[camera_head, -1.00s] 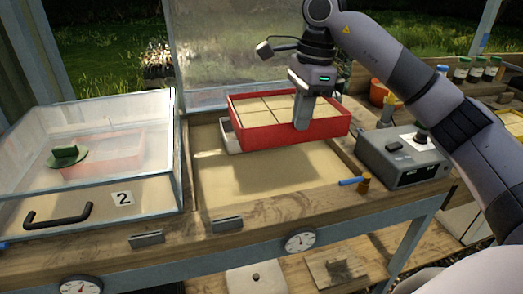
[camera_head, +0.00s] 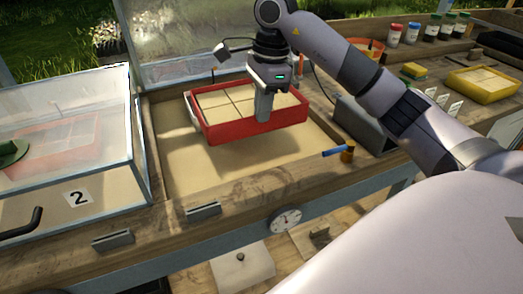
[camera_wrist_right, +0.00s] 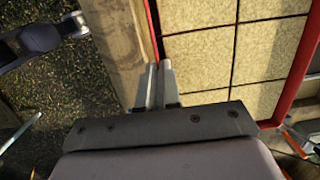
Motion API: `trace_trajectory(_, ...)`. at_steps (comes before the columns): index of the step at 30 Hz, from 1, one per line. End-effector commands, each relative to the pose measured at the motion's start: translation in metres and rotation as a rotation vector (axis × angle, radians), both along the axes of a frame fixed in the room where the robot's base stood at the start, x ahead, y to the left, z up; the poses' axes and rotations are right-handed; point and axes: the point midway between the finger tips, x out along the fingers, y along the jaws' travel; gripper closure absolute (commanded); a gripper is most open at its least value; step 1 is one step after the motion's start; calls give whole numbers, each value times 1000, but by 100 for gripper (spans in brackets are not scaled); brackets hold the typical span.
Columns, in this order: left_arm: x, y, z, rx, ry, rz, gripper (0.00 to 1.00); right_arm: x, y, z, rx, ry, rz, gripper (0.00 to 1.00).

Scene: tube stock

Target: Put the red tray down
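The red tray (camera_head: 212,132) holds tan square blocks and is over the open sand-filled bed (camera_head: 195,178) in the middle of the bench. It looks close to level, with a shadow on the sand below; I cannot tell whether any edge touches. My right gripper (camera_head: 264,108) points down at the tray's near wall. In the right wrist view its two fingers (camera_wrist_right: 158,82) close around the thin red wall, with the tan blocks (camera_wrist_right: 200,55) to the right. The bed is partly hidden by the tray. My left gripper is not in view.
A glass-covered box marked 2 (camera_head: 76,198) stands left, with another red tray (camera_head: 60,145) inside. A raised clear lid (camera_head: 190,40) is behind the bed. A grey device (camera_head: 365,125), blue pen-like item (camera_head: 335,152) and yellow tray (camera_head: 484,92) lie right. Bare sand shows in front.

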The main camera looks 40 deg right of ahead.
Motion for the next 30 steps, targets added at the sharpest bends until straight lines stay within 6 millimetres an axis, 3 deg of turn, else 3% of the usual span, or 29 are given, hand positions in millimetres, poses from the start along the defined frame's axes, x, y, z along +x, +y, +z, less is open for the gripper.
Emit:
trace_trajectory(6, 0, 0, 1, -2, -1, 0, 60, 0, 0, -46, 1, -1, 0, 100)
trace_trajectory(14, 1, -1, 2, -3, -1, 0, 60, 1, 0, -69, 1, -4, 1, 100)
trace_trajectory(21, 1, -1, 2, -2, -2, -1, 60, 0, 0, -102, 1, -3, 1, 100)
trace_trajectory(30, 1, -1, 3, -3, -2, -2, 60, 1, 0, -107, 1, -6, 0, 100)
